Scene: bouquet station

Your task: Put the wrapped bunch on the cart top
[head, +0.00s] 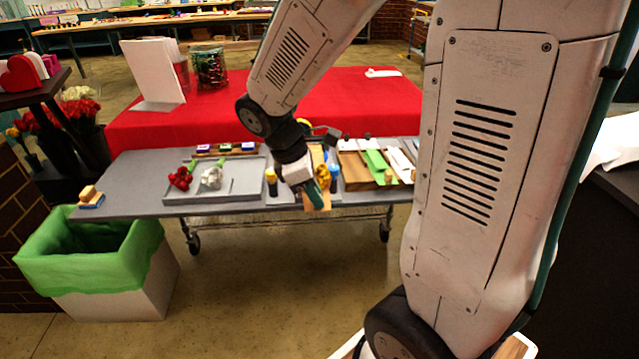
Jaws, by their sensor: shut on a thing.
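The grey cart (140,184) stands on casters in front of me, its top holding trays and tools. My gripper (318,186) reaches down over the right-middle part of the cart, near its front edge. It is shut on what looks like the wrapped bunch (317,157), with brown paper and some yellow showing around the jaws. The arm and jaws hide much of the bunch, and I cannot tell whether it touches the cart top.
A grey tray (238,189) on the cart holds red flowers (180,178) and white flowers (212,176). Boards and green strips (376,164) lie right of my gripper. A green-lined bin (92,258) stands at front left. A red-covered table (345,98) is behind. The cart's left end is mostly clear.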

